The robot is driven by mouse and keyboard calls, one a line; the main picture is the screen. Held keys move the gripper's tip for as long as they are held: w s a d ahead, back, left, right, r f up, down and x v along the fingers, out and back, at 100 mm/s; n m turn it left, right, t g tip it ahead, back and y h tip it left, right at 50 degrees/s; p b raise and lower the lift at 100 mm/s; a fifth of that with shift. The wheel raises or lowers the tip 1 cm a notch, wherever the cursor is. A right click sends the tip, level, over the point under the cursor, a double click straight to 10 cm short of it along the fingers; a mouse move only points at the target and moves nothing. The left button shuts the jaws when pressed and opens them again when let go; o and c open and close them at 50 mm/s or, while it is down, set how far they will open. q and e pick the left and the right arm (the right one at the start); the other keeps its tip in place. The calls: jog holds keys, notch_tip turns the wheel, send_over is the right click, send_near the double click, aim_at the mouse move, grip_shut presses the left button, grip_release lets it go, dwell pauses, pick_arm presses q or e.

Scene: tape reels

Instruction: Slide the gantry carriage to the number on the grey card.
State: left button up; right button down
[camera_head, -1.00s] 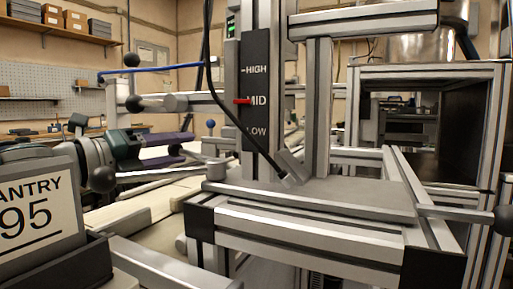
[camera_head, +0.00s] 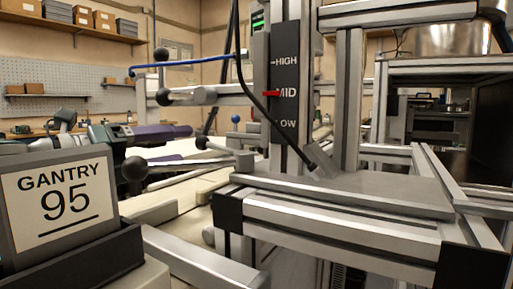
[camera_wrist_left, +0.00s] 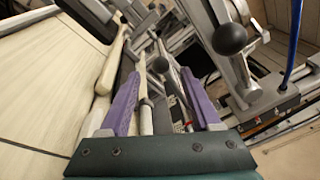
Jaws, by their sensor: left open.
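The grey card (camera_head: 65,200) reads "GANTRY 95" and stands in a dark holder at the lower left of the head view. The gantry frame (camera_head: 345,110) has metal uprights above a grey plate (camera_head: 350,190). I cannot tell which part is its carriage, and no number scale is readable. My left gripper (camera_head: 170,132), with purple fingers, is behind and to the right of the card, left of the gantry. In the left wrist view the gripper (camera_wrist_left: 160,75) is open, with pale rods and rails seen between its fingers, contact unclear. My right gripper is not seen.
A dark HIGH/MID/LOW panel (camera_head: 284,95) has a red pointer at MID. Black ball knobs (camera_head: 134,168) stick out near the gripper; another (camera_wrist_left: 230,38) is right of the fingers in the wrist view. An open metal-framed cabinet (camera_head: 440,110) stands at right.

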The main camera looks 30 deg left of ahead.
pick_arm(q)
jog(key=shift+v, duration=1.85)
jog(key=shift+a, duration=0.1)
